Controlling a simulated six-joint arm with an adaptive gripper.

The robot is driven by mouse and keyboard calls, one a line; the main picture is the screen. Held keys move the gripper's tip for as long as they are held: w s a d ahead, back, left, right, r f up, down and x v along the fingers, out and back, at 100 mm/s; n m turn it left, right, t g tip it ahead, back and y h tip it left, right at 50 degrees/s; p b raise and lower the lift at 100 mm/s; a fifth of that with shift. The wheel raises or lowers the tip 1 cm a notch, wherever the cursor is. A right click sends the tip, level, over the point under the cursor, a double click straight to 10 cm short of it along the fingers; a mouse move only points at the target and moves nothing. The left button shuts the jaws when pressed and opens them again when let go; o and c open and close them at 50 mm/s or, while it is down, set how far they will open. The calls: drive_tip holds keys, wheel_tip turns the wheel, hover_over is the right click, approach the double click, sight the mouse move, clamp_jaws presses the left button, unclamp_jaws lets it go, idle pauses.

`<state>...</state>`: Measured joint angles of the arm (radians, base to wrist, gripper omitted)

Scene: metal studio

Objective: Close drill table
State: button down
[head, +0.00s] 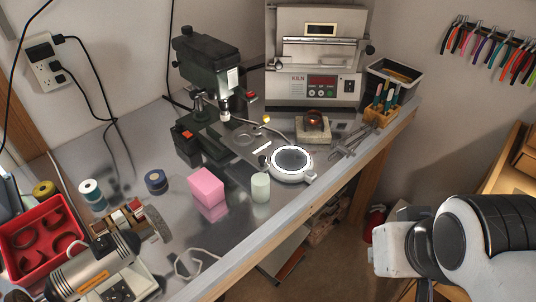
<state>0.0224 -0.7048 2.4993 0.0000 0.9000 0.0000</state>
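The drill press (207,62) stands at the back left of the metal workbench, dark green with a light label on its head. Its chuck (224,103) points down above the dark lower part (200,145), which carries an orange-red piece. I cannot clearly make out the drill table or how far it is swung out, as the parts below the chuck are small and dark. My arm shows at the lower right, beyond the bench edge and well away from the drill press. My gripper is out of view.
A round white-rimmed device (290,164), a pale cylinder (261,187) and a pink block (207,187) stand in front of the drill press. A kiln (317,75) is behind right. A red tray (45,238) and a motor tool (93,268) fill the lower left.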

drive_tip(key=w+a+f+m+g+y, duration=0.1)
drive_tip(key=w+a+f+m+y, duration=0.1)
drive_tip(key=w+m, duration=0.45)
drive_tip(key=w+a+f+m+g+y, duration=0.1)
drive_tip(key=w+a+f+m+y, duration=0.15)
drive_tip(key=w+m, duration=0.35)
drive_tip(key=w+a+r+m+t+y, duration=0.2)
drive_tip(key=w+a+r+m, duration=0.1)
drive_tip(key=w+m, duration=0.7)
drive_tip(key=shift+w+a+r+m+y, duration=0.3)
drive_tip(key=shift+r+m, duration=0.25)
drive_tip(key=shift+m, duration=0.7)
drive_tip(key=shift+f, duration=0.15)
approach(264, 164)
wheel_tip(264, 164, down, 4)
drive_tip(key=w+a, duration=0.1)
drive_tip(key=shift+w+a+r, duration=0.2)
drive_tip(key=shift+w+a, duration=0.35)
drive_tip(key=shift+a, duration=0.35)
